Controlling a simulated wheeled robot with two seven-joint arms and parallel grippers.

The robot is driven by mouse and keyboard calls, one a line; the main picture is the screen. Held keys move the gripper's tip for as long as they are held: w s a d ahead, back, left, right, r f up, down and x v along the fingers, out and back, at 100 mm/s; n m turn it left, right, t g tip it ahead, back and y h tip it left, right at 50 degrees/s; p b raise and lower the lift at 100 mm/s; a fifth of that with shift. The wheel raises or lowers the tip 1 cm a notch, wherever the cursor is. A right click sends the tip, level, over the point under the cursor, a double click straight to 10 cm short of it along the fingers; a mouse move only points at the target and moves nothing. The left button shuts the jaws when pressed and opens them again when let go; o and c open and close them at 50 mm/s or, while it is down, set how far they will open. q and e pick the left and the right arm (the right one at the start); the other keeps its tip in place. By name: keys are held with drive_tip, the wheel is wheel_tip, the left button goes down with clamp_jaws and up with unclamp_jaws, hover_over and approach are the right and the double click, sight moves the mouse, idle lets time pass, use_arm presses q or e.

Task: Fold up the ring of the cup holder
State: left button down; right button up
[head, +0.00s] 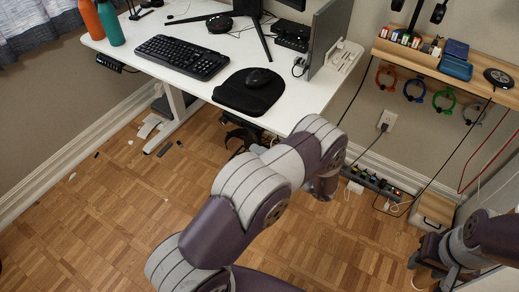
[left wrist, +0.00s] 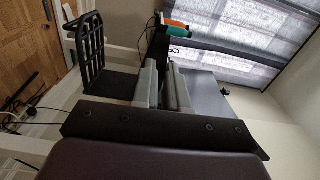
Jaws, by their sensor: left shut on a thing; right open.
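A black part (head: 240,137), which seems to be the cup holder, shows under the desk's front edge in the head view. In the left wrist view a black slatted frame (left wrist: 92,42) and a flat dark plate (left wrist: 110,82) lie beside my left gripper (left wrist: 165,85). They look like the cup holder, but I cannot tell which part is its ring. My left gripper is shut on a thin dark part, mostly hidden between the fingers. In the head view my arm covers this gripper. My right gripper (head: 428,270) is open and empty at the lower right.
The white desk (head: 180,38) carries a keyboard (head: 182,57), a mouse on a black pad (head: 252,90) and bottles (head: 109,22). A power strip (head: 372,182) and a wooden box (head: 434,211) stand by the wall. The wood floor at lower left is mostly clear.

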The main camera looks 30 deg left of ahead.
use_arm(q)
drive_tip(key=shift+r+m, duration=0.1)
drive_tip(key=shift+m, duration=0.2)
drive_tip(key=c, duration=1.2)
unclamp_jaws()
drive_tip(key=shift+o, duration=0.2)
drive_tip(key=s+d, duration=0.1)
drive_tip(key=d, duration=1.1)
drive_tip(key=shift+d, duration=0.3)
